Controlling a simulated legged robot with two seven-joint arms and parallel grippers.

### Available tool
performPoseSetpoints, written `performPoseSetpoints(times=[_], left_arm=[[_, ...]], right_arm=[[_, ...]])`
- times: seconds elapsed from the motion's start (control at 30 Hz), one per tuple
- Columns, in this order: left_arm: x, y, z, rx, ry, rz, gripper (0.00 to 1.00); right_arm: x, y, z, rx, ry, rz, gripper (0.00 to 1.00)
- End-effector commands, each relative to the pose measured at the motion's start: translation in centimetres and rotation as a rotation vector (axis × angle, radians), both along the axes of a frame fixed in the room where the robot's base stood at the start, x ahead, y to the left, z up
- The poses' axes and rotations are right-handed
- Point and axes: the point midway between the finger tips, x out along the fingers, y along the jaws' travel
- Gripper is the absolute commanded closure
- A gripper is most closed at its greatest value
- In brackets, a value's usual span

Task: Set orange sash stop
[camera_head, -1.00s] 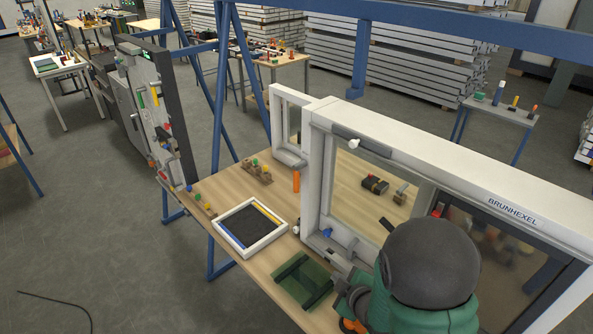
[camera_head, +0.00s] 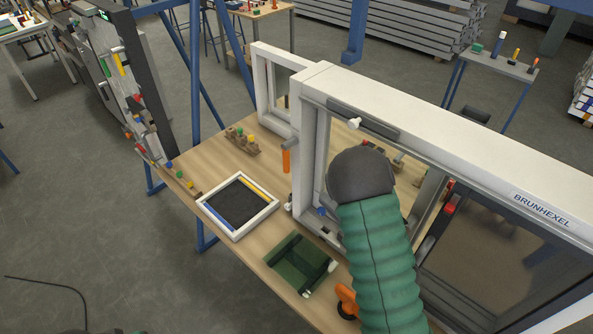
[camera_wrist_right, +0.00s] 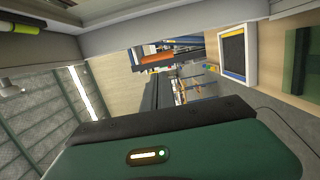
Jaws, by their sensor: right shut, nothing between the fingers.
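A white window frame (camera_head: 310,130) marked BRUNHEXEL stands on the wooden table, with a sash in it. An upright orange cylinder (camera_head: 286,161) is at the frame's left side. An orange looped piece (camera_head: 347,301) lies at the table's front edge, partly behind my arm. I cannot tell which one is the sash stop. An orange bar also shows in the wrist view (camera_wrist_right: 157,57). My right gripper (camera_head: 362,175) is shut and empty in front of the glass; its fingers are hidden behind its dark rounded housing. My left gripper is out of view.
A white-rimmed tray (camera_head: 264,214) and a green mat (camera_head: 300,264) lie left of my arm. A wooden block with coloured pegs (camera_head: 243,143) stands behind. Blue posts (camera_head: 220,60) rise beyond the table.

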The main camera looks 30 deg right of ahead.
Motion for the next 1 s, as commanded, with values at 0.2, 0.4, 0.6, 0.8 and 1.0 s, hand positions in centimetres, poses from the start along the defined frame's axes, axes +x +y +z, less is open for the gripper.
performPoseSetpoints(times=[0.2,0.4,0.6,0.8,1.0], left_arm=[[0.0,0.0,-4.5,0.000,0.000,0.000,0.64],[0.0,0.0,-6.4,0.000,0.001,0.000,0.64],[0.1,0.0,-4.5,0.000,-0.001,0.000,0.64],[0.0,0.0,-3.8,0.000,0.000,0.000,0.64],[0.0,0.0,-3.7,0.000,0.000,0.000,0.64]], right_arm=[[1.8,0.4,-1.2,-0.006,-0.001,0.010,1.00],[5.1,0.8,-0.1,0.006,-0.012,0.004,1.00],[9.5,1.3,0.4,0.004,-0.007,0.001,1.00],[12.6,1.7,0.3,0.005,-0.005,0.000,1.00],[13.5,1.8,0.2,0.006,-0.006,-0.001,1.00]])
